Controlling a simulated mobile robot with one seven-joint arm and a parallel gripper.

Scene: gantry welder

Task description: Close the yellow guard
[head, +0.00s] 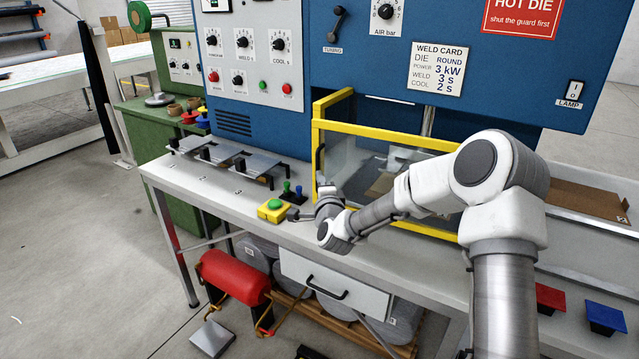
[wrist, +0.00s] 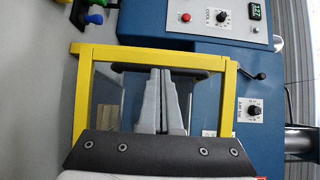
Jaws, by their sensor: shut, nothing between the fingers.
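The yellow guard (head: 390,137) is a yellow frame with a clear panel, on the front of the blue machine above the white bench. Its dark handle (head: 320,158) is at the left upright in the head view. In the wrist view the guard (wrist: 82,95) fills the middle, turned sideways, with the black handle bar (wrist: 190,73) across the clear panel. My gripper (wrist: 161,72) is shut and empty, its fingertips overlapping the handle. I cannot tell whether they touch it. In the head view my gripper (head: 328,190) is by the guard's lower left corner. How far the guard stands open is unclear.
Grey plates on a rack (head: 240,162) lie further left. A cardboard box (head: 585,200) is at the right. The floor at left is clear.

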